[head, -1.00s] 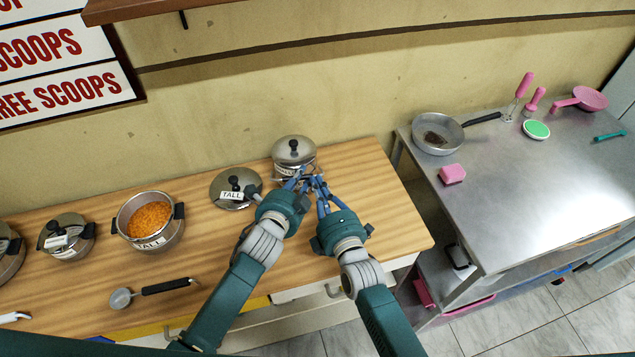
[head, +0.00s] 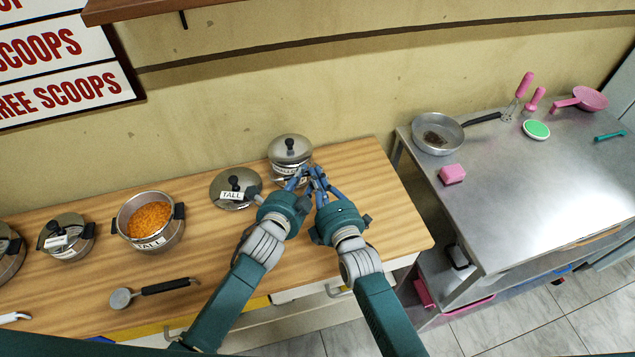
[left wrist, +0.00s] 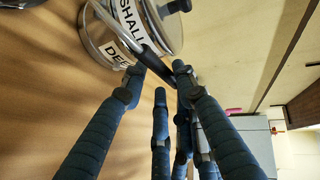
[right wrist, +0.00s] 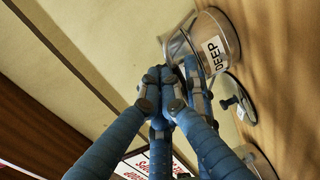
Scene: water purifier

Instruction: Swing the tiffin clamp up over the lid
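The tiffin is a small steel pot (head: 287,168) with a domed lid (head: 290,149) and black knob, at the back right of the wooden counter. Its label shows in the left wrist view (left wrist: 125,22), and the pot also shows in the right wrist view (right wrist: 214,44). The black-gripped clamp (left wrist: 152,63) slants down off the pot's side, not over the lid. My left gripper (left wrist: 160,68) has its fingertips apart on either side of the black grip. My right gripper (right wrist: 160,76) has its fingertips together beside the pot; whether they touch the clamp is hidden.
A loose lid labelled TALL (head: 226,204) lies left of the tiffin. An open pot of orange food (head: 148,241), another lidded pot (head: 68,254) and a ladle (head: 122,298) are further left. A steel table (head: 540,200) stands right across a gap. The counter's right end is clear.

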